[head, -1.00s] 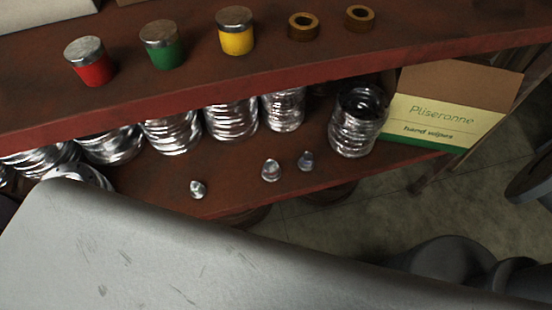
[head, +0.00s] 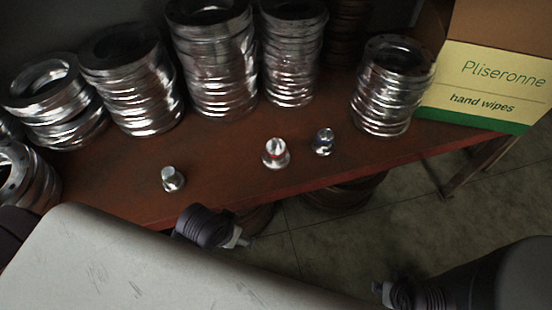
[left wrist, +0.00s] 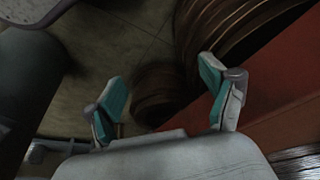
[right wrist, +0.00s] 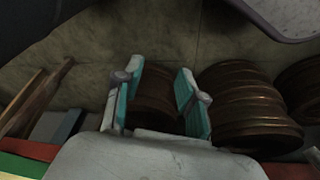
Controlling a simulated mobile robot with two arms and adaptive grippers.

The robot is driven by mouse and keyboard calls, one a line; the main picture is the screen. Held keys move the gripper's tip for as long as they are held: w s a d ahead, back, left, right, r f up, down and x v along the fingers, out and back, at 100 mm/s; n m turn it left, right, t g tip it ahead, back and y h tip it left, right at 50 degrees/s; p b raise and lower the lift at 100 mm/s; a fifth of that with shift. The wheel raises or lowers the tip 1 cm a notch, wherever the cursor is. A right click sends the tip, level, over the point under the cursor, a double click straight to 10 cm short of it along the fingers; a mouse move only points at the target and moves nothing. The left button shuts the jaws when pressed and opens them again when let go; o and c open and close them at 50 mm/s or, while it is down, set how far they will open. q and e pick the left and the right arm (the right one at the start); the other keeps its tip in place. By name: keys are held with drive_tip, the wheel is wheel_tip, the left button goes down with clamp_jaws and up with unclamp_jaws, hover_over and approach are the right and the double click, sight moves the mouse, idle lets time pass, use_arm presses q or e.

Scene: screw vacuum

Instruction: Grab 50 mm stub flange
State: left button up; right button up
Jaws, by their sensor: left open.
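Three small metal flange pieces stand apart on the reddish-brown shelf (head: 225,190) in the head view: a left one (head: 172,179), a middle one with a red band (head: 276,153) and a right, darker one (head: 323,141). I cannot tell which is 50 mm. My left gripper (head: 237,238) is below the shelf's front edge, near the left and middle pieces. In the left wrist view its teal-padded fingers (left wrist: 165,88) are apart and empty. My right gripper (head: 382,289) is partly visible at lower right; in the right wrist view its fingers (right wrist: 160,82) are apart and empty.
Stacks of larger shiny flanges, such as one (head: 215,65) at the back and one (head: 390,90) at the right, line the shelf. A hand wipes box (head: 490,95) stands at its right end. Rusty rings (right wrist: 245,105) lie beneath. The shelf's front strip has some free room.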

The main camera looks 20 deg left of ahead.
use_arm(q)
drive_tip(key=w+d+r+m+h+b, duration=0.2)
drive_tip(key=w+d+r+h, duration=0.1)
drive_tip(key=w+d+r, duration=0.6)
drive_tip(key=n+g+y, duration=0.2)
drive_tip(key=y, duration=0.2)
approach(276, 147)
use_arm(e)
wheel_tip(276, 147, down, 14)
use_arm(q)
drive_tip(key=shift+h, duration=0.3)
drive_tip(key=f+b, duration=0.1)
drive_tip(key=f, duration=0.1)
drive_tip(key=w+f, duration=0.1)
drive_tip(key=f, duration=0.1)
drive_tip(key=shift+a+f+b, duration=0.15)
drive_tip(key=shift+f+b, duration=0.2)
drive_tip(key=shift+w+f, duration=0.1)
drive_tip(key=shift+f, duration=0.65)
wheel_tip(276, 147, down, 5)
drive_tip(key=shift+w+r+b, duration=0.1)
drive_tip(key=shift+r+b, duration=0.15)
drive_tip(key=shift+b, duration=0.75)
drive_tip(key=c, duration=1.5)
use_arm(e)
drive_tip(key=w+v, duration=0.2)
drive_tip(key=v, duration=1.1)
drive_tip(key=shift+w+r, duration=0.3)
drive_tip(key=shift+r, duration=0.4)
